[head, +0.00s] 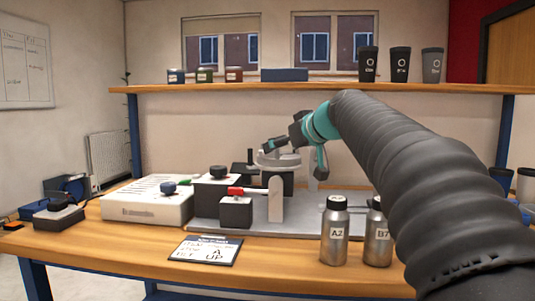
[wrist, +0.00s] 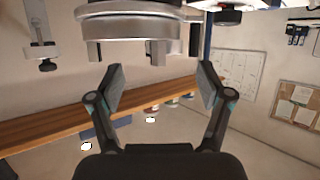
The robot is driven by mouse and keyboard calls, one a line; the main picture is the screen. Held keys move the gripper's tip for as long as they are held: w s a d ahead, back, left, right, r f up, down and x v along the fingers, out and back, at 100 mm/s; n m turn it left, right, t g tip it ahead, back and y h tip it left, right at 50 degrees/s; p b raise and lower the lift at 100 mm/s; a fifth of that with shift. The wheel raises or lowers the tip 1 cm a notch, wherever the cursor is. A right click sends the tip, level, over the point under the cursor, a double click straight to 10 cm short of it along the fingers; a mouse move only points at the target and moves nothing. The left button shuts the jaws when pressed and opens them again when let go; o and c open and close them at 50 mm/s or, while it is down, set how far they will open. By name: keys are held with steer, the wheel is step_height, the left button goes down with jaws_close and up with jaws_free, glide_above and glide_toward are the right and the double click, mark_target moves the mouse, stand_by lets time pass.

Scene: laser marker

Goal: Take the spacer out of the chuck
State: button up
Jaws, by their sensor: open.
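The chuck (head: 277,161) is a round grey metal disc on a dark block near the middle of the bench. In the wrist view the chuck (wrist: 128,12) fills the top, upside down, with short jaws pointing down. A pale band between those jaws may be the spacer; its outline is not clear. My gripper (wrist: 161,76) is open, its two dark finger pads apart with nothing between them, close to the jaw side of the chuck.
Two metal bottles, A2 (head: 335,235) and B7 (head: 377,238), stand at the bench front beside my arm. A shelf (head: 330,88) with cups runs behind.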

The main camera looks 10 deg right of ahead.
steer(key=shift+a+p+x, duration=0.15)
steer(key=shift+p+x, duration=0.1)
steer(key=shift+x, duration=1.1)
steer(key=shift+a+p+x, duration=0.15)
steer(key=shift+p+x, duration=0.05)
steer(key=shift+x, duration=1.1)
steer(key=shift+s+r, duration=0.1)
steer(key=shift+r, duration=0.05)
steer(key=c, duration=1.3)
steer(key=shift+o, duration=0.2)
steer(key=shift+r, duration=0.1)
